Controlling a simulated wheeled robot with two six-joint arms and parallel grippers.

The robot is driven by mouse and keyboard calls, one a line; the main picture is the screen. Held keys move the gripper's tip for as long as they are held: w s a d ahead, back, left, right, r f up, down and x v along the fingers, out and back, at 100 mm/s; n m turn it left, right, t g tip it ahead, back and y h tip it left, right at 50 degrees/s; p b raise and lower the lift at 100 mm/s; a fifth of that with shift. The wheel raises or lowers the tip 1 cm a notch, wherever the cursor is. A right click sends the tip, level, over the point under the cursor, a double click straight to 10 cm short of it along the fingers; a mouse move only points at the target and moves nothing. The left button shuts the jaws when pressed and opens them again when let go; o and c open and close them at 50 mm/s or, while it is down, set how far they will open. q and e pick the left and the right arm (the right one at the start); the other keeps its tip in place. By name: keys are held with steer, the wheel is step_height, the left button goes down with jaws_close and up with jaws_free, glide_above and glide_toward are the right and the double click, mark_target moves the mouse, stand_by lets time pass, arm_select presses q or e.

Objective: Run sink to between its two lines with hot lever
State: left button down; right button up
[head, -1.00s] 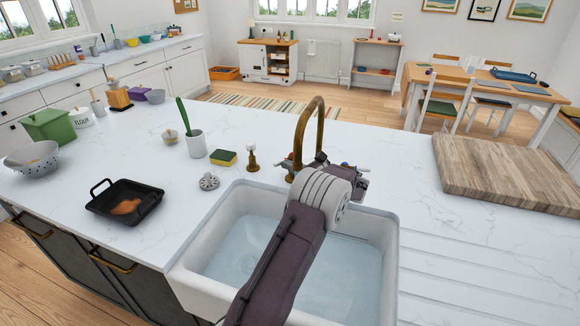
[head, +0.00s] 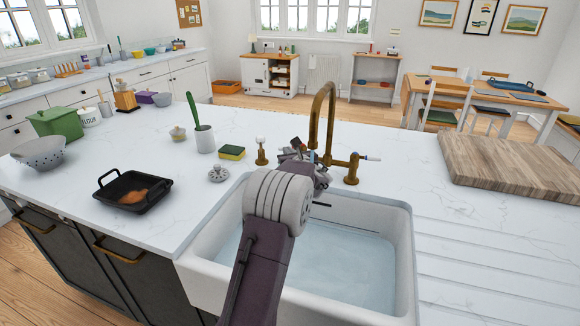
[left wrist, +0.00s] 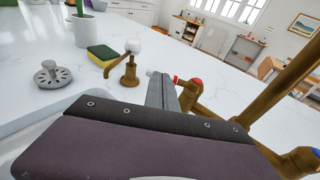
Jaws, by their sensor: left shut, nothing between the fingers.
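The white sink (head: 195,268) holds water (head: 345,268). Dark line marks (head: 350,227) show on its far inner wall; I cannot tell exactly how the water stands against both. The brass tap (head: 330,105) arches behind it, with no stream visible. The hot lever, with a red cap (left wrist: 197,82) and white end (left wrist: 151,73), is left of the spout, partly hidden by my gripper. The blue-marked cold lever (head: 367,157) points right. My left gripper (head: 298,146) is shut and empty, close beside the hot lever; contact is unclear. My right gripper is not in view.
A brass soap pump (head: 262,152), sponge (head: 232,152) and drain strainer (head: 218,173) stand left of the tap. A black pan (head: 130,190) is farther left. A wooden board (head: 510,165) lies right, with bare counter between it and the tap.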

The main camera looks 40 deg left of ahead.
arm_select(q)
steer(key=shift+w+a+b, duration=0.35)
steer(key=shift+w+a, duration=0.05)
steer(key=shift+a, duration=0.35)
steer(key=shift+w+a+b, duration=0.35)
steer(key=shift+a, duration=0.4)
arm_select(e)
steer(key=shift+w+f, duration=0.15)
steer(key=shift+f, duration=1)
